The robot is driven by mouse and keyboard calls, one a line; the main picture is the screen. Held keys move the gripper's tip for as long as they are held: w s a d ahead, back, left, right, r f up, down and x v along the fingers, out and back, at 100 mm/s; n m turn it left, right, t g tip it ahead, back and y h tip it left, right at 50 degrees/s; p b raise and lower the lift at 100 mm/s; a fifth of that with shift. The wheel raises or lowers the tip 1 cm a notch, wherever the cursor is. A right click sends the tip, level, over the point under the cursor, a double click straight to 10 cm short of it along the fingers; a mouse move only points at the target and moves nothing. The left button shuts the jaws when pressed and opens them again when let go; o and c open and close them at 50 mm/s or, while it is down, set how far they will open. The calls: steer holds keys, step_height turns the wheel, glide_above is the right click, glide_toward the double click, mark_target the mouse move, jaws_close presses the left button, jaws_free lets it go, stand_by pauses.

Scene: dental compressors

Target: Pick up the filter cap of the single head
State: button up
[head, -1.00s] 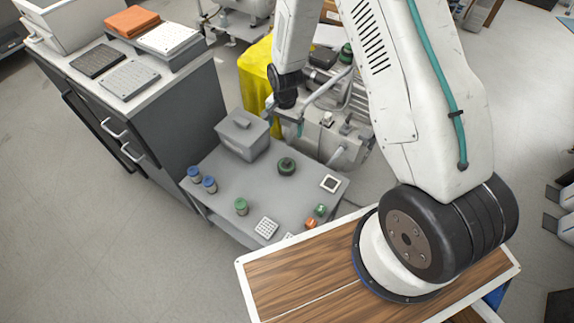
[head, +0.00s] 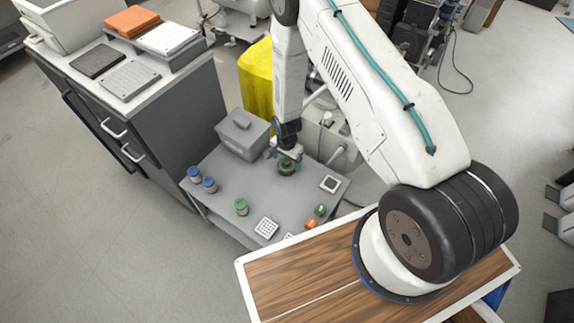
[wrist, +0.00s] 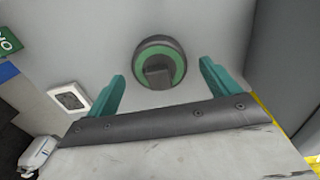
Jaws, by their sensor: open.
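A round dark cap with a green ring and a raised block across its middle, which looks like the filter cap (head: 287,169), lies on the grey cart top (head: 222,220). In the wrist view the cap (wrist: 158,63) shows whole, just beyond the fingertips and roughly centred between them. My gripper (head: 289,158) is above the cap and partly covers it in the head view. In the wrist view my gripper (wrist: 161,77) has its two teal fingers apart, with nothing between them. The exact height over the cap is hard to tell.
A grey lidded box (head: 243,135) stands left of the cap. A framed dark square (head: 330,184) lies to its right. Blue-topped jars (head: 209,184), a green-topped jar (head: 241,206) and a white grid tray (head: 266,228) are on the cart. The compressor (head: 325,140) stands behind.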

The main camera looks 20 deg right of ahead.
steer(key=shift+f, duration=0.3)
steer(key=c, duration=1.1)
steer(key=shift+o, duration=0.2)
steer(key=shift+r, duration=0.1)
